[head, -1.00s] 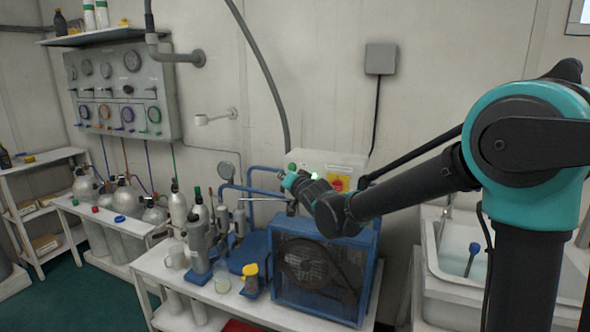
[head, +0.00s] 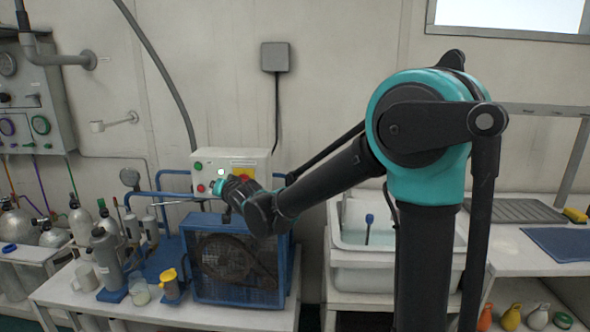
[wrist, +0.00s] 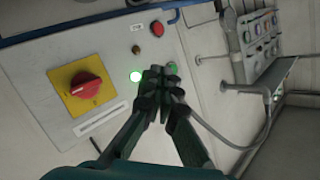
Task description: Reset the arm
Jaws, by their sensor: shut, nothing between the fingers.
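My arm reaches left from its teal shoulder joint in the head view, with the forearm over the blue compressor cage. My gripper (wrist: 162,72) is shut and empty in the wrist view. The control box (head: 258,163) stands behind the blue compressor (head: 238,262) in the head view. It carries a red rotary switch on a yellow plate (wrist: 80,88) and a red button (wrist: 157,29). The fingertips are hard to make out in the head view.
A white sink (head: 345,268) is to the right. A gauge panel (head: 30,95) hangs on the left wall.

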